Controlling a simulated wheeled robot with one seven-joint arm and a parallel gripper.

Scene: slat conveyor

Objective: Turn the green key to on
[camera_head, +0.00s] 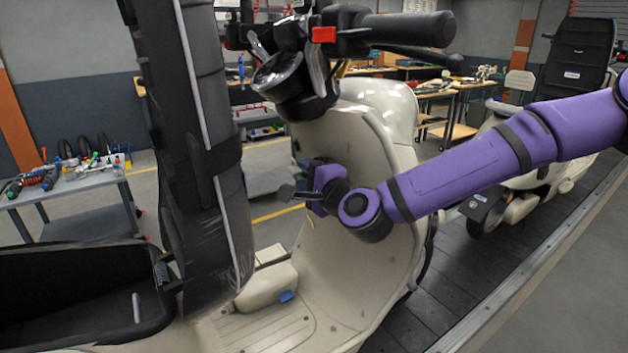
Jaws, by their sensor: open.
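I cannot make out the green key; no green key shows on the cream scooter's (345,255) inner front panel or under its handlebar. My purple arm crosses in front of that panel from the right. My gripper (291,191) is at the panel's left part, below the handlebar, with its dark fingers pointing left. The fingers look small and are seen from the side; they are open, and I see nothing held between them. The gripper and wrist cover part of the panel, so the key may be hidden behind them.
The raised dark seat (205,150) stands upright just left of my gripper, above the open storage bin (75,290). The handlebar with its red switch (324,34) is above. Another scooter (530,165) stands behind on the slat conveyor (475,262). A tool cart (70,185) is at left.

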